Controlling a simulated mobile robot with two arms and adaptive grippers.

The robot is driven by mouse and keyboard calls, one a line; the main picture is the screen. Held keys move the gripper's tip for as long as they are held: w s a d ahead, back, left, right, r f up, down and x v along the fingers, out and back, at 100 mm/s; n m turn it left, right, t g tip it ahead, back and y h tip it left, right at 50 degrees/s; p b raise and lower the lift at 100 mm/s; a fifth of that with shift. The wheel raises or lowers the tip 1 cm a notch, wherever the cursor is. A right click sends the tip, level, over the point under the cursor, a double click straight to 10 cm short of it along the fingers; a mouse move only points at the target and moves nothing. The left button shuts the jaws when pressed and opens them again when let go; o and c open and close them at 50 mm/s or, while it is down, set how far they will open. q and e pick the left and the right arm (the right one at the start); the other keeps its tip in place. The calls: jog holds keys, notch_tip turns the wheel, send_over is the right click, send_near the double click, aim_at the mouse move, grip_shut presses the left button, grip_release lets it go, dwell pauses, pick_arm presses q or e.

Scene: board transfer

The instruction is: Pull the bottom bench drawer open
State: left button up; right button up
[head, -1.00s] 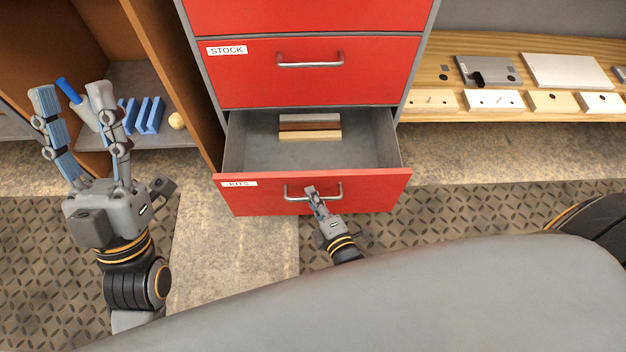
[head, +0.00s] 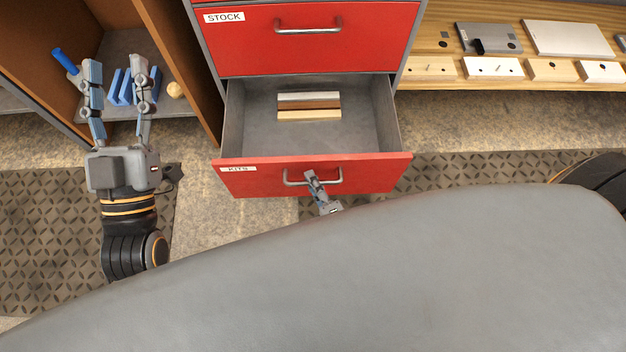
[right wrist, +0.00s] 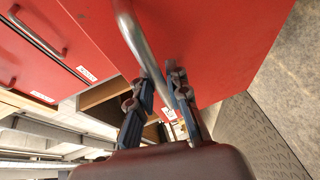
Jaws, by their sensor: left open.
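The red bottom bench drawer (head: 240,178), labelled KITS, stands open in the head view, its grey inside in sight. Its silver bar handle (head: 292,184) is on the front; the handle also shows in the right wrist view (right wrist: 132,32), passing between my right fingers. My right gripper (head: 311,175) is closed around this handle; its fingers show in the right wrist view (right wrist: 161,84). My left gripper (head: 116,68) is open and empty, in front of the brown shelf unit at the left. My grey body hides the lower part of the head view.
Several wooden and pale strips (head: 309,114) lie at the back of the drawer. The red STOCK drawer (head: 350,55) above is shut. Blue parts stand in the brown cabinet (head: 187,60). A wooden shelf (head: 440,70) holds blocks at right. Floor shows on both sides.

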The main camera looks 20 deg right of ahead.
jog(key=shift+o, duration=1)
jog(key=v, duration=1.2)
jog(key=shift+s, duration=0.15)
